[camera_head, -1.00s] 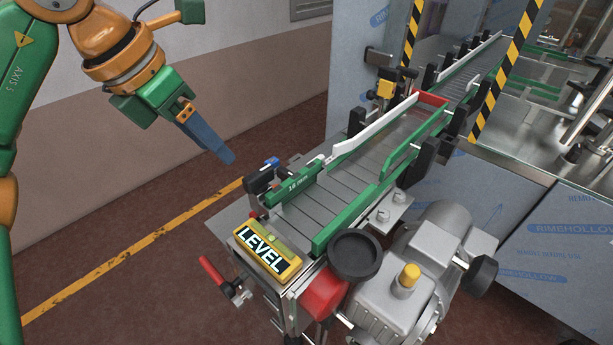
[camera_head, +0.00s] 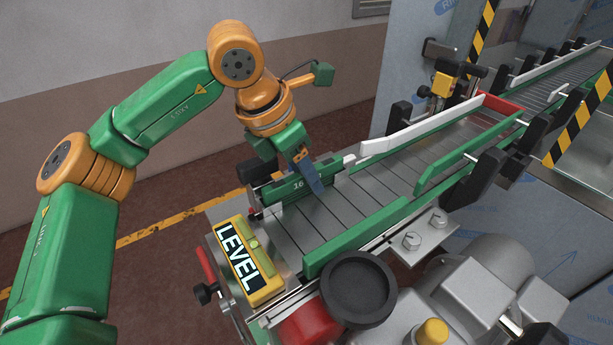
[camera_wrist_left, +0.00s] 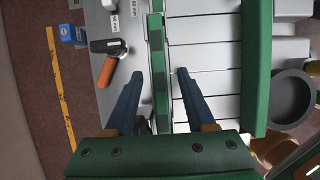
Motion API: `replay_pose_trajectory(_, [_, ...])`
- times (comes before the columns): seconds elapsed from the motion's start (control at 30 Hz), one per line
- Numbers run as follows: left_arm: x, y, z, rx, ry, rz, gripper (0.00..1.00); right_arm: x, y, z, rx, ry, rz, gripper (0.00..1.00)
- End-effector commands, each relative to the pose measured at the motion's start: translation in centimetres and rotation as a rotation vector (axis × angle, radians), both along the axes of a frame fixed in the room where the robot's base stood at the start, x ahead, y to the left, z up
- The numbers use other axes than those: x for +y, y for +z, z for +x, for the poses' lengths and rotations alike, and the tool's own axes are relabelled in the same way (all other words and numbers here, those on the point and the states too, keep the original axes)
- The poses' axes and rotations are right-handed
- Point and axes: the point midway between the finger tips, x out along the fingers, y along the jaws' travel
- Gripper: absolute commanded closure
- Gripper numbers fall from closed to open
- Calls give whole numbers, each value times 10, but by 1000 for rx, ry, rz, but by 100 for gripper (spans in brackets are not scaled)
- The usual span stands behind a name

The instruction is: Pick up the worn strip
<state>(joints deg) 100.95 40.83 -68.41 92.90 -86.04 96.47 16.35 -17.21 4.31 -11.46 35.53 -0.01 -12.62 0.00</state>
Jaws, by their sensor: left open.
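A short green strip (camera_head: 278,191) marked "16" stands along the left edge of the conveyor at its near end. It fits the worn strip best; in the left wrist view the green strip (camera_wrist_left: 156,38) has dark patches on its top. My left gripper (camera_head: 308,178) is open, with blue fingers pointing down at the strip. In the left wrist view the strip runs between the two fingertips (camera_wrist_left: 159,73), with gaps on both sides. The fingers and wrist partly cover the strip in the head view. My right gripper is not in view.
A yellow level (camera_head: 252,262) lies at the conveyor's near end. A longer green rail (camera_head: 360,235) runs along the right side, and a white rail (camera_head: 420,127) lies beyond the strip. A black round dish (camera_head: 358,288) is beside the conveyor. An orange-handled lever (camera_wrist_left: 105,72) is left of the strip.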

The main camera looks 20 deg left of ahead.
Motion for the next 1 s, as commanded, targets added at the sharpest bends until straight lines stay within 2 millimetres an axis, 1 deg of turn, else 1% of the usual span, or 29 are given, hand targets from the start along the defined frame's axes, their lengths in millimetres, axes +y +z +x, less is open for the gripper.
replay_pose_trajectory(0.1, [-2,-8,2,1,0,-1,45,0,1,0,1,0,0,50])
replay_pose_trajectory(0.27, [-2,-8,2,-1,0,-1,45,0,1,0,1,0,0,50])
replay_pose_trajectory(0.3, [-2,-8,2,-1,0,-1,56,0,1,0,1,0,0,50])
replay_pose_trajectory(0.37, [-2,-8,2,-1,0,-1,72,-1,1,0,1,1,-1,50])
replay_pose_trajectory(0.4, [-2,-8,2,-1,0,-1,83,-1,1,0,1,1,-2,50])
replay_pose_trajectory(0.47, [-2,-8,2,-1,0,-1,99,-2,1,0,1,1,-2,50])
replay_pose_trajectory(0.87, [-2,-6,2,-1,0,-1,100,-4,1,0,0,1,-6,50])
replay_pose_trajectory(0.93, [-2,0,3,-2,0,-1,100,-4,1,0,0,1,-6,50])
replay_pose_trajectory(1.0, [-2,10,3,-5,1,-2,100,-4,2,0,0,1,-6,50])
